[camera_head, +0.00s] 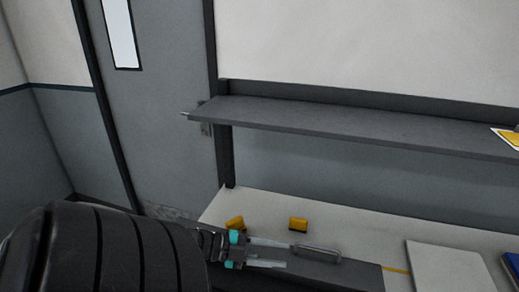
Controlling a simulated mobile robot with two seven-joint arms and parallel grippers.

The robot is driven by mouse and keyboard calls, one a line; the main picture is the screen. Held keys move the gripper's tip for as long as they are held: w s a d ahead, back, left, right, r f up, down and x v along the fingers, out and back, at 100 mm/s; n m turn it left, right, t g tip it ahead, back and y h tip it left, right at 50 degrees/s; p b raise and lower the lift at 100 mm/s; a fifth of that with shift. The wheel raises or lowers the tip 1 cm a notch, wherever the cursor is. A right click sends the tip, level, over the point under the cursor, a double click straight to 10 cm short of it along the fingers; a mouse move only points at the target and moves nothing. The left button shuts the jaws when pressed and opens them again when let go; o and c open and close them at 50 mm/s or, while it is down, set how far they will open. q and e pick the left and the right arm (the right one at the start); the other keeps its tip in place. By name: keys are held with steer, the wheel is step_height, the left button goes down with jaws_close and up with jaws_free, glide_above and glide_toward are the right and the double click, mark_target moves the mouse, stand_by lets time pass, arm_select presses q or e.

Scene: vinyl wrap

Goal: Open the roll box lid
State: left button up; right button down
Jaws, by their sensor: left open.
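A long dark grey box (350,276), which looks like the roll box, lies at the bottom of the head view on the light worktop. A grey bar-like piece (316,253), perhaps a lid handle, sits along its upper edge. The box looks shut, but its lower part is cut off by the picture edge. My left gripper (284,254) is open, with its two pale fingers pointing right at the box's left part, close to the bar. I cannot tell whether they touch it. No right gripper shows.
A white flat panel (445,270) and a blue item (511,266) lie to the right. A grey shelf (350,122) with a yellow card (509,138) runs above. A grey door (150,120) stands left.

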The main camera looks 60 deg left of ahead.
arm_select(q)
steer(key=shift+v, duration=2.1)
